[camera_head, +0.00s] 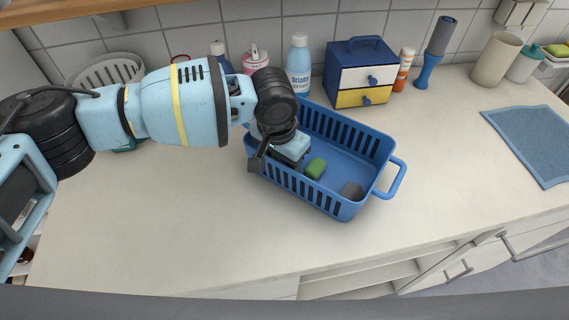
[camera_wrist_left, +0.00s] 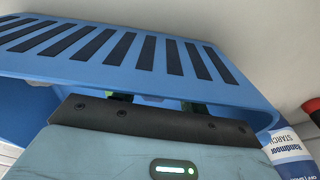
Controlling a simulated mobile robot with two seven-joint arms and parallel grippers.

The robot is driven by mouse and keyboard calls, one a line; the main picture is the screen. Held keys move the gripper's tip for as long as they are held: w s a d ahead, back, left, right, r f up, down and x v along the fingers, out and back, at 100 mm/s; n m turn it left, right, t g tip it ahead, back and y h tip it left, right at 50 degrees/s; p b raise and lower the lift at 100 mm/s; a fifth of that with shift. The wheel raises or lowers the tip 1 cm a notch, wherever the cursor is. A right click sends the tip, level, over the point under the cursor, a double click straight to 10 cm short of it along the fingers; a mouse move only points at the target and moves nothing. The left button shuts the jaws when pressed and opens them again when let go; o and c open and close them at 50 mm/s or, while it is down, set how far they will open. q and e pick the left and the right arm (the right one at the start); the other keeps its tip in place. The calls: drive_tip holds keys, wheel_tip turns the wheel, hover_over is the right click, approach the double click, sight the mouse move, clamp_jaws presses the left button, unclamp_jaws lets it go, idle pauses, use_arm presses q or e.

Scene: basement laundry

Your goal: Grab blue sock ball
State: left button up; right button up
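A blue slatted basket (camera_head: 380,150) stands on the counter, also filling the top of the left wrist view (camera_wrist_left: 225,88). Inside it I see a small green item (camera_head: 315,168) and a grey item (camera_head: 351,191). I cannot make out a blue sock ball; my arm covers the basket's left part. My left gripper (camera_head: 290,165) reaches down into the left end of the basket. Its fingers are mostly hidden in both views, so I cannot tell whether they are open or hold anything. My right gripper is not in view.
A blue cloth (camera_head: 535,140) lies at the right. The counter front (camera_head: 200,230) is clear.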

use_arm(q)
drive_tip(key=shift+r, duration=0.1)
drive_tip(key=shift+c, duration=0.3)
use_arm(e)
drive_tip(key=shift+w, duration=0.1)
